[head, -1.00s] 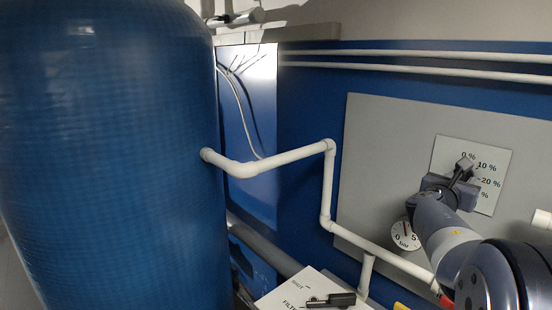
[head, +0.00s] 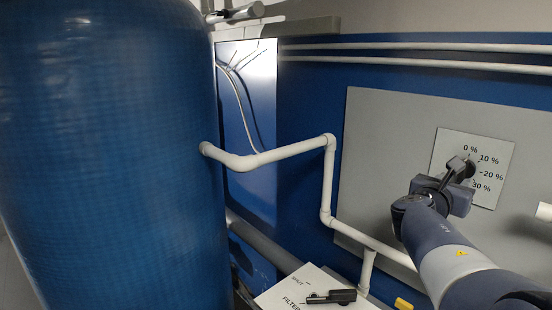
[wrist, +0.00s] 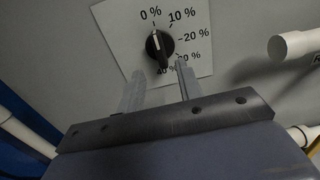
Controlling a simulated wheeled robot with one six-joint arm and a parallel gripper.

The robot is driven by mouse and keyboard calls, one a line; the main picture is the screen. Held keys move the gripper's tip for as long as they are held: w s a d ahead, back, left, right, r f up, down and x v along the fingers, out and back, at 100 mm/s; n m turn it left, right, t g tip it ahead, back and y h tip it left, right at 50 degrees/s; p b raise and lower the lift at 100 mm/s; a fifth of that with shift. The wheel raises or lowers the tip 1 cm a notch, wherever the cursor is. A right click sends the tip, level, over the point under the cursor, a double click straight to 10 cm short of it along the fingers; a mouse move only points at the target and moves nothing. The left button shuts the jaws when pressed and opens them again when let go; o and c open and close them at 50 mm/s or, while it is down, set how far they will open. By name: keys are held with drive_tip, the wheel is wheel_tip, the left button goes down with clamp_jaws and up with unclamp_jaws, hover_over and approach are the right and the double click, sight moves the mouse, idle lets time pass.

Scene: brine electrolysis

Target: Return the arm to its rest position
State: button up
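My gripper (head: 460,172) is in front of the white dial plate (head: 497,150) on the grey panel. In the wrist view my gripper (wrist: 158,85) has its two fingers apart with nothing between them. A black round knob (wrist: 159,46) sits on the plate just beyond the fingertips; a gap seems to separate them. Its white mark appears to point up near 0 %. In the head view the knob is largely hidden by my gripper. My arm reaches in from the lower right.
A large blue tank (head: 105,160) fills the left. A white pipe (head: 327,180) runs from it along the grey panel (head: 375,140), passing behind my arm. A white box top (head: 285,290) with a black handle (head: 332,297) is below. A pipe stub (wrist: 295,45) juts out right of the dial.

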drive_tip(key=p+x, duration=0.1)
drive_tip(key=x, duration=0.5)
drive_tip(key=shift+w+d+r, duration=0.1)
drive_tip(key=shift+w+d, duration=0.1)
drive_tip(key=shift+d, duration=0.15)
drive_tip(key=shift+s+a+m, duration=0.1)
drive_tip(key=shift+a+m, duration=0.05)
drive_tip(key=shift+m, duration=0.95)
drive_tip(key=m, duration=0.2)
drive_tip(key=shift+m+b, duration=0.3)
drive_tip(key=shift+b, duration=0.05)
drive_tip(key=m+b, duration=0.3)
drive_tip(key=m, duration=0.1)
approach(461, 174)
drive_tip(key=shift+s+a, duration=0.3)
drive_tip(key=shift+a, duration=0.15)
drive_tip(key=shift+r+m, duration=0.15)
drive_tip(key=shift+m, duration=0.15)
